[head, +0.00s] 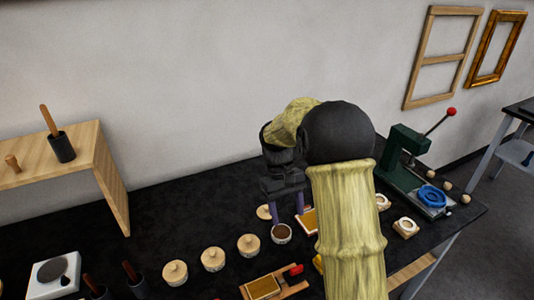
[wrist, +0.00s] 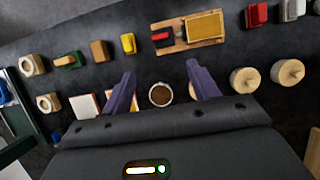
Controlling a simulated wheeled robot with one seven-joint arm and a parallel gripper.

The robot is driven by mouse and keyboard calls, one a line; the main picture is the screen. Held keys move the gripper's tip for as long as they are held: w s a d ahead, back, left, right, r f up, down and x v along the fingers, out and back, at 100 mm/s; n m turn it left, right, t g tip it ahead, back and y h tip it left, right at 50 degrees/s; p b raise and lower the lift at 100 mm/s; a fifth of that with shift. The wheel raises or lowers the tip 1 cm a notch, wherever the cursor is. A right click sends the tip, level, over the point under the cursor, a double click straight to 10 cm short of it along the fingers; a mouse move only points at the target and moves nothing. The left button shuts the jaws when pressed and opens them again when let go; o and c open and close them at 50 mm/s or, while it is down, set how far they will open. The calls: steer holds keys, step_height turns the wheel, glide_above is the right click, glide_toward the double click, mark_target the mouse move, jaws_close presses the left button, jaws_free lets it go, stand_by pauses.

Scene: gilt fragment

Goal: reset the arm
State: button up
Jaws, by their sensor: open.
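My gripper (head: 288,210) hangs over the dark workbench (head: 180,215) with its two purple fingers apart and nothing held between them. It also shows in the wrist view (wrist: 160,70). A small round pale cup with brown contents (head: 281,233) stands on the bench close to the fingertips. In the wrist view the cup (wrist: 160,95) appears in the gap between the fingers, and I cannot tell how far below them it is. My arm hides part of the bench in the head view.
Lidded round pots (head: 212,259) stand left of the cup. A wooden tray with a gold piece (head: 264,287) lies nearer. A green press (head: 405,150) with a blue ring (head: 432,196) stands right. A wooden shelf (head: 85,160) is left. Small blocks (wrist: 98,50) line the bench.

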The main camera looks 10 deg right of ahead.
steer(key=shift+s, duration=0.1)
steer(key=s+d+m+t, duration=0.1)
steer(key=s+t, duration=0.2)
steer(key=s, duration=0.4)
steer(key=s+d+m+t+y, duration=0.1)
steer(key=s+m+t, duration=0.1)
steer(key=s, duration=0.6)
steer(key=shift+d+f+m+t, duration=0.3)
steer(key=shift+f+t, duration=0.15)
steer(key=shift+t, duration=0.45)
